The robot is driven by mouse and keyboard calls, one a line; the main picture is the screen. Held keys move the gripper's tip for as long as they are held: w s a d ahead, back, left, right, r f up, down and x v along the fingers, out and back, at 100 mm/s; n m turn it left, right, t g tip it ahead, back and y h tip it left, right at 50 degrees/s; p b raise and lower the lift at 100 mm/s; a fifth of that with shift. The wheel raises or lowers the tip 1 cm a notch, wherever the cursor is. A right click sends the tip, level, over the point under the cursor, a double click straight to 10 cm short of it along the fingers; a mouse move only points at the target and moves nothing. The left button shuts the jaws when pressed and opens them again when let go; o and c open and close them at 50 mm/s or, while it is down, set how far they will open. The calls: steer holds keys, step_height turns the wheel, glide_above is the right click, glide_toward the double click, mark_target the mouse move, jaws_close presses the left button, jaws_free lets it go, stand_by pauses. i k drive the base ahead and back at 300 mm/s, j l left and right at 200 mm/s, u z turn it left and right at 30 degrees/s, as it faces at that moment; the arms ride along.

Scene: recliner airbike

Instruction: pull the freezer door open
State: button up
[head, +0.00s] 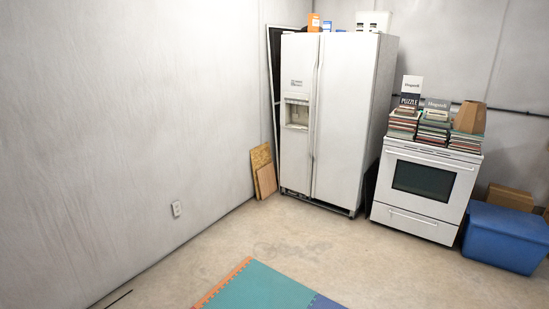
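A white side-by-side refrigerator (345,115) stands against the back wall in the head view. Its narrower left door, the freezer door (297,160), carries a water and ice dispenser (297,113). Its wider right door (340,150) is plain. Both doors look shut. Two long vertical handles (315,95) run side by side at the seam between the doors. My gripper is not in view, and nothing touches the handles.
A white stove (425,190) stacked with books stands right of the refrigerator. A blue bin (503,237) is at far right. Wooden boards (264,172) lean left of the refrigerator. Bare concrete floor (290,238) lies in front, with a foam mat (255,290) nearer.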

mark_target(300, 53)
steer(key=i, duration=3.25)
steer(key=i+u, duration=0.15)
steer(key=i, duration=0.35)
steer(key=i+l, duration=0.15)
steer(key=i, duration=0.4)
steer(key=i+l+u, duration=0.1)
steer(key=i, duration=0.4)
steer(key=i+l+u, duration=0.1)
steer(key=i, duration=0.45)
steer(key=i+l, duration=0.2)
steer(key=i, duration=0.3)
